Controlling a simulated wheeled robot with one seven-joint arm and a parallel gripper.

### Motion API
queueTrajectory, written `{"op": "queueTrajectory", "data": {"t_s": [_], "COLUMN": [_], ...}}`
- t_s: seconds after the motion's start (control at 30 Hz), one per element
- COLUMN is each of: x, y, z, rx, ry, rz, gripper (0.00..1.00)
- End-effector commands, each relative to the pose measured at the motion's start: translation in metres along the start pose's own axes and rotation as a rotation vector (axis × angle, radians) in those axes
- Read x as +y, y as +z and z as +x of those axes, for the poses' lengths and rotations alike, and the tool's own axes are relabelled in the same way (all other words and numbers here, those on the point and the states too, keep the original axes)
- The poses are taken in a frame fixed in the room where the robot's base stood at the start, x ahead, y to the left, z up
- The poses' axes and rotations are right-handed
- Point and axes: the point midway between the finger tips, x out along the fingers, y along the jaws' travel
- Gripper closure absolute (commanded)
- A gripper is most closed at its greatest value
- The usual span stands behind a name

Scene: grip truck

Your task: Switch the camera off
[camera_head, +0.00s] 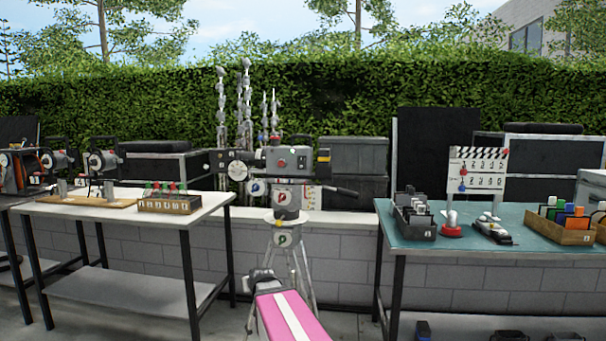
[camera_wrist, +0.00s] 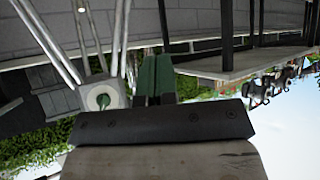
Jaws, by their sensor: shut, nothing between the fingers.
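The camera (camera_head: 291,160) is a grey box on a tripod (camera_head: 295,262) in the middle of the head view. A small red button or lamp (camera_head: 282,163) shows on its side, and a small green spot sits near its top. A pan handle sticks out to the right. My gripper (camera_wrist: 155,72) is shut and empty; its dark green fingers are together in the wrist view. In the head view it is low, in front of the tripod and below the camera. Pale tripod legs (camera_wrist: 121,35) show beside the fingers; the camera body cannot be made out there.
A teal-topped table (camera_head: 465,241) at right holds a clapperboard (camera_head: 478,170), trays and a red-based knob (camera_head: 452,224). Space between the tables is free around the tripod.

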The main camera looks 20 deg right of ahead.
Motion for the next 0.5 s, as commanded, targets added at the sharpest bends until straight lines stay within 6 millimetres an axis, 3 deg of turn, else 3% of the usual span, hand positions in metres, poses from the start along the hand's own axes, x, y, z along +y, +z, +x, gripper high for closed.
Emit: {"op": "queueTrajectory", "data": {"t_s": [0.03,0.27,0.5], "x": [0.013,0.066,0.128], "y": [-0.025,-0.125,-0.214], "z": [0.0,-0.025,-0.08], "rx": [0.084,0.457,0.829], "ry": [0.021,0.141,0.323], "rz": [0.003,0.0,-0.003], "gripper": [1.0,1.0,1.0]}}
